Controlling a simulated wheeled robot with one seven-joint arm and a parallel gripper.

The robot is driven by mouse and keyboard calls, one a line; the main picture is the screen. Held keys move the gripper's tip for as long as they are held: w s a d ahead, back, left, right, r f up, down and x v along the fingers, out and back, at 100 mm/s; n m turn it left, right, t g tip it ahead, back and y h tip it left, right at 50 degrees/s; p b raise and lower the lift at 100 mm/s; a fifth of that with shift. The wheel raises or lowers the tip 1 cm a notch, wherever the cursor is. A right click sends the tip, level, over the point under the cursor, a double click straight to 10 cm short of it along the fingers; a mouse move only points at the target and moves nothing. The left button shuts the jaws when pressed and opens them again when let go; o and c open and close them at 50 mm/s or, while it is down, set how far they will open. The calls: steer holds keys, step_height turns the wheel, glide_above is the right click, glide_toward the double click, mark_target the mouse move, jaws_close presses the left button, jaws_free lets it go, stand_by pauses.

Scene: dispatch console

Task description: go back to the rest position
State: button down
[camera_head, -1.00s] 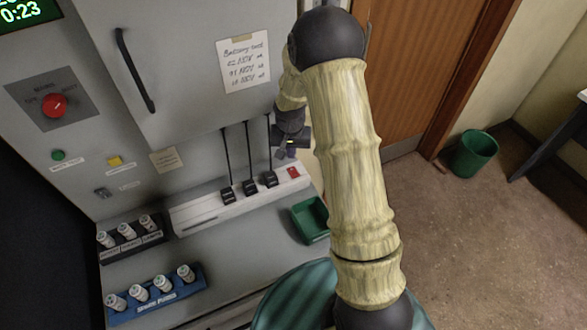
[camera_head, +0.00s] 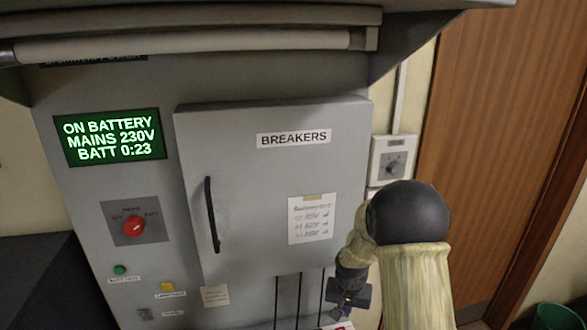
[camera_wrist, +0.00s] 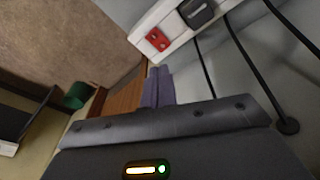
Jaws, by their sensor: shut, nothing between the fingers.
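My gripper (camera_head: 338,312) is low in the head view, in front of the console's lower right part, just right of the hanging black cables. In the wrist view its two purple-grey fingers (camera_wrist: 158,87) lie side by side, shut with nothing between them. My arm comes in from the lower right of the head view. The fingertips are small and partly unclear there.
The closed breakers door (camera_head: 270,190) has a black handle (camera_head: 212,215). The display (camera_head: 110,137) reads on battery. A red rotary switch (camera_head: 134,229) sits below it. The wrist view shows a white strip with a red switch (camera_wrist: 157,40). A green bin (camera_head: 556,316) stands on the right.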

steer(key=s+r+n+b, duration=0.1)
steer(key=s+r, duration=0.3)
steer(key=s, duration=0.5)
steer(key=s+r+n+b, duration=0.2)
steer(key=s+r, duration=0.2)
steer(key=s, duration=0.6)
steer(key=shift+t, duration=0.4)
steer(key=shift+s+d, duration=0.1)
